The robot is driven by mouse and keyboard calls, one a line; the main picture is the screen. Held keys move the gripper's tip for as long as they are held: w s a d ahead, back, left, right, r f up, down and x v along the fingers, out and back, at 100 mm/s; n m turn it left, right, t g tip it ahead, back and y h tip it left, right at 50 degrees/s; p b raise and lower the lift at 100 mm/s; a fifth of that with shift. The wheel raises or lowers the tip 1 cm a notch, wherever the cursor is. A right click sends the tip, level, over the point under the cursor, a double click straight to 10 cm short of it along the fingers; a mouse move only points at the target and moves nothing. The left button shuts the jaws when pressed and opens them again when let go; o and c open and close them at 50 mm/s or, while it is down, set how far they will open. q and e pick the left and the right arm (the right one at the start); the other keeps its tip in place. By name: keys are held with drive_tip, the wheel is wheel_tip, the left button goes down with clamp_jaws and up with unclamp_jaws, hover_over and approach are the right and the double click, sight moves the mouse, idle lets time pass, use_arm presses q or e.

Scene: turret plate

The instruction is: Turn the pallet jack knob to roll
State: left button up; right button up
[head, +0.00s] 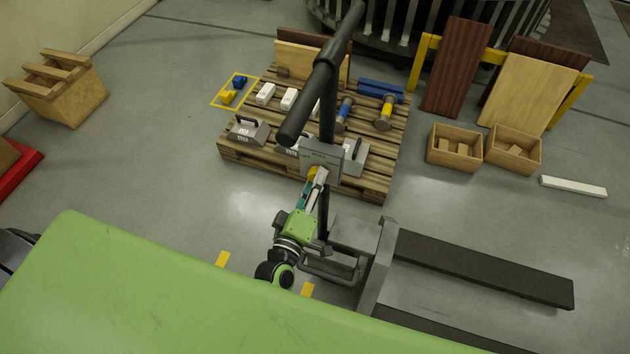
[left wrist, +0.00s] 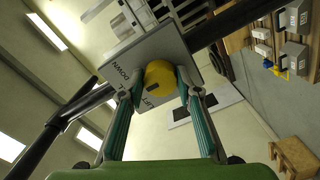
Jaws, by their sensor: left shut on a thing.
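The pallet jack has a dark tiller handle (head: 325,85), a grey label plate (head: 324,157) on it and two dark forks (head: 480,268) at the lower right. A yellow knob (left wrist: 160,76) sits on the plate, which also shows in the left wrist view (left wrist: 128,66). "DOWN" and "LIFT" can be read there; another label is partly hidden by a finger. My left gripper (head: 317,181) is shut on the knob, one finger on each side. In the head view only a little of the knob (head: 312,172) shows. My right gripper is not in view.
Behind the tiller stands a wooden pallet (head: 235,152) with weights, white blocks and blue parts. Two wooden boxes (head: 455,160) (head: 512,162) and leaning boards (head: 458,68) are at the right. A wooden crate (head: 62,98) stands at the left. My green body fills the bottom.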

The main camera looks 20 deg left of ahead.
use_arm(q)
drive_tip(key=o, duration=1.1)
drive_tip(key=s, duration=1.2)
drive_tip(key=shift+a, duration=0.2)
